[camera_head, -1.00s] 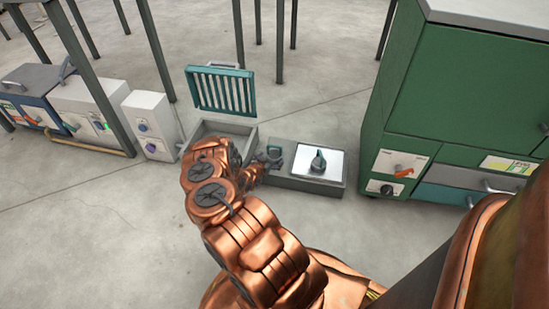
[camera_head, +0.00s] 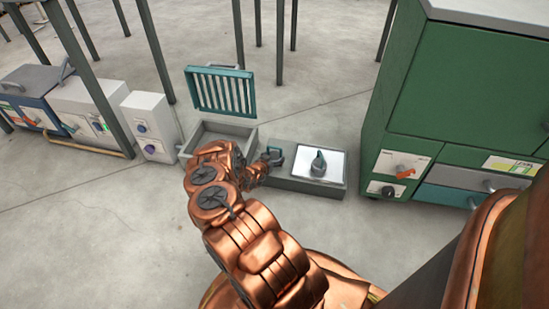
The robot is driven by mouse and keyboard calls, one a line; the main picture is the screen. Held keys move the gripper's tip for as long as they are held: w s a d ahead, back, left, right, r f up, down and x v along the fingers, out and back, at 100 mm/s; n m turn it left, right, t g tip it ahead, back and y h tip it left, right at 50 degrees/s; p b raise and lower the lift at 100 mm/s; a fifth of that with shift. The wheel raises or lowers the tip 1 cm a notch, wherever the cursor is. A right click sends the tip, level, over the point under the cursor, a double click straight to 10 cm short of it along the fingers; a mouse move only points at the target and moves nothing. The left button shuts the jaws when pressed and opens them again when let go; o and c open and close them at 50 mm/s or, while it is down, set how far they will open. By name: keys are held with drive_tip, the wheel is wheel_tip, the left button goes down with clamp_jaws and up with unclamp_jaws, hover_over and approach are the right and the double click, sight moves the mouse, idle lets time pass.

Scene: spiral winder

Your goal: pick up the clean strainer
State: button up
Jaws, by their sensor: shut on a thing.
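My gripper (camera_head: 270,160) is at the left end of the low grey box (camera_head: 318,186), reaching in from the left past my copper arm. It is shut on a small dark teal-handled piece (camera_head: 274,151), which appears to be the strainer. The piece is small and partly covered by the fingers, so its full shape and whether it is clean cannot be told. Whether it still touches the box is also unclear.
An open grey bin (camera_head: 222,130) with a raised teal slatted lid (camera_head: 224,92) stands behind my arm. A large green cabinet (camera_head: 440,80) is on the right. A white control box (camera_head: 152,128) is on the left. Clear concrete floor lies at front left.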

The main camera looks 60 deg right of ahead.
drive_tip(key=c, duration=0.3)
drive_tip(key=shift+r, duration=0.1)
